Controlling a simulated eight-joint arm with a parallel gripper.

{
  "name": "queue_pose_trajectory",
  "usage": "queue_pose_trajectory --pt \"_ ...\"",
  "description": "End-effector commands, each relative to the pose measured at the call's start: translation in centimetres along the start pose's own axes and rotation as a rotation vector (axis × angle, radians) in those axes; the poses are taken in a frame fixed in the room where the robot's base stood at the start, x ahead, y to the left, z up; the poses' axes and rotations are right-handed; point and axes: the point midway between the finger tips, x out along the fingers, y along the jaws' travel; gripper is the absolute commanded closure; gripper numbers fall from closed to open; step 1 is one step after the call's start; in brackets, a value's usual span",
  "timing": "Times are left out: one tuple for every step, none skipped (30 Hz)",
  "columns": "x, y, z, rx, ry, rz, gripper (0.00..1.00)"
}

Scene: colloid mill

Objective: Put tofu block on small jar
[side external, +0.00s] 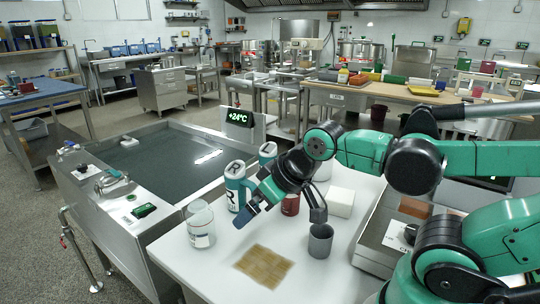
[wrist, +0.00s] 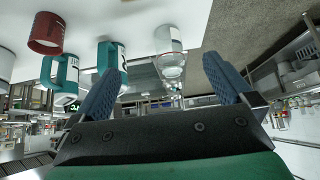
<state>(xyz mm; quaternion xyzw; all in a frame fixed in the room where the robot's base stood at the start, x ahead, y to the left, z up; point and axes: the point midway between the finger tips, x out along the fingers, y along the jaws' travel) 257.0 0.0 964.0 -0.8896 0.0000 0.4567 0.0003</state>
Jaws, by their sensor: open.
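A white tofu block (side external: 340,202) sits on the white table right of my gripper, near a scale-like metal unit. A clear glass jar with a label (side external: 201,228) stands at the table's left edge; it also shows in the wrist view (wrist: 170,62), which is upside down. A small red jar (side external: 290,205) stands behind my gripper and shows at the wrist view's upper left (wrist: 46,34). I cannot tell which one is the small jar. My gripper (side external: 247,212) is tilted down above the table, with its blue fingers apart and nothing between them (wrist: 158,68).
The metal unit (side external: 378,232) bounds the right side.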

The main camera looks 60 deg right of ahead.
Motion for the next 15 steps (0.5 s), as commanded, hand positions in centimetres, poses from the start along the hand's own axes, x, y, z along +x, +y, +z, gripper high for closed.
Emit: queue_pose_trajectory --pt "0.0 0.0 0.0 0.000 0.000 0.000 0.00" --pt "0.0 0.0 0.0 0.000 -0.001 0.001 0.00" --pt "0.0 0.2 0.0 -0.001 -0.004 0.003 0.00" --pt "0.1 0.4 -0.1 -0.002 -0.008 0.007 0.00" --pt "0.1 0.7 -0.2 -0.004 -0.014 0.013 0.00" --pt "0.2 1.3 -0.3 -0.009 -0.028 0.024 0.00" --pt "0.3 2.0 -0.5 -0.014 -0.043 0.035 0.00" --pt "0.4 2.8 -0.7 -0.020 -0.060 0.047 0.00" --pt "0.6 4.1 -0.8 -0.029 -0.090 0.064 0.00" --pt "0.8 5.3 -1.0 -0.039 -0.116 0.076 0.00" --pt "1.0 6.5 -1.0 -0.048 -0.144 0.086 0.00" --pt "1.2 8.4 -1.0 -0.061 -0.184 0.096 0.00" --pt "1.4 9.8 -0.8 -0.070 -0.214 0.099 0.00" --pt "1.6 11.2 -0.6 -0.079 -0.244 0.100 0.00" --pt "1.9 13.2 -0.2 -0.091 -0.282 0.097 0.00"
